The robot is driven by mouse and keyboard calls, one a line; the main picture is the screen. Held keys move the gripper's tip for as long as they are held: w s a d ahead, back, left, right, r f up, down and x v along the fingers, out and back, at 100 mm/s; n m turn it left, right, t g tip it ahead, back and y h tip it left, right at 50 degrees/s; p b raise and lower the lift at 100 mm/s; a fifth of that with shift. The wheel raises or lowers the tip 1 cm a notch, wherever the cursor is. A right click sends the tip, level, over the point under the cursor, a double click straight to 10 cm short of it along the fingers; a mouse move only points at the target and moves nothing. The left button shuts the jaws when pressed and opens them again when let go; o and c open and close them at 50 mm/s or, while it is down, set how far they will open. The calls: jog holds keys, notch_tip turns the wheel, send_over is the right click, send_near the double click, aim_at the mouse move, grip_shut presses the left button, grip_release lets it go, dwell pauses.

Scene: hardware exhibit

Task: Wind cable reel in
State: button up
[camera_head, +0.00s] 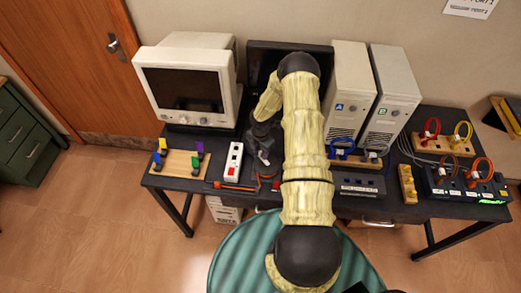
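My gripper (264,156) points down over the desk (210,143), just right of the white power strip (233,162). It is small and dark, and I cannot tell whether its fingers are open or hold anything. I cannot make out a cable reel for certain; my arm covers the middle of the desk. Blue cable loops (342,150) sit on a wooden holder below the computer tower marked A. Thin grey cable (408,148) lies loosely to the right of the towers.
A CRT monitor (187,88) and two towers (350,85) stand at the back. A wooden board (180,164) with coloured blocks is at the left. Red, yellow and orange cables (444,130) are at the right. A green round stool (232,258) stands in front.

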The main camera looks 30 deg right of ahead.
grip_shut()
